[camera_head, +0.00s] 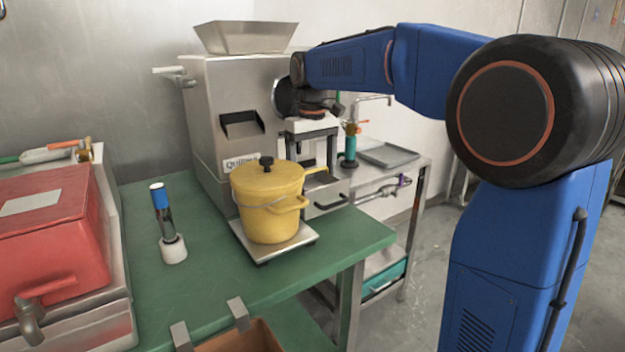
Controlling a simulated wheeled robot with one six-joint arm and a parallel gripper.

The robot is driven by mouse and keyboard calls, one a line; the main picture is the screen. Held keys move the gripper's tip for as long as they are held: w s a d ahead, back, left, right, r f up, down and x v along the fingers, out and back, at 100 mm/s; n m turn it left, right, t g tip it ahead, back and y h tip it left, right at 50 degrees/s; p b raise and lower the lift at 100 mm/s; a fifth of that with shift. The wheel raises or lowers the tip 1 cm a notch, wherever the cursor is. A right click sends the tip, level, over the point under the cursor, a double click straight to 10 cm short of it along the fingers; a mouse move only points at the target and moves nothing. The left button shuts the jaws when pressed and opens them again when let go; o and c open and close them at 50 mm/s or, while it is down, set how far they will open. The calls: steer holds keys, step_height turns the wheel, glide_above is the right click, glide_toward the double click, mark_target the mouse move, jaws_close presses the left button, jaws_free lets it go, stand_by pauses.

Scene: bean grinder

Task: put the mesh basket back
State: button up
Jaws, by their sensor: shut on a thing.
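My gripper (312,165) points down between the grinder and the yellow pot (268,215), close to the pot's right side. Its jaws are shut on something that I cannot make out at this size. I cannot clearly pick out a mesh basket; the pot and my gripper hide part of that area. The pot has a lid with a black knob and stands upright on a small scale (275,243). The steel grinder (215,125), with a hopper on top, stands behind it. A steel box front with a dark handle (330,203) shows below my gripper.
A red case (45,235) on a metal unit stands at the left. A grey tray (390,155) lies on the steel bench behind. Free table lies in front of the scale.

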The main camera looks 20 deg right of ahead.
steer(key=shift+f, duration=1.05)
steer(key=shift+f, duration=0.1)
steer(key=o, duration=1.2)
step_height(320, 180, up, 12)
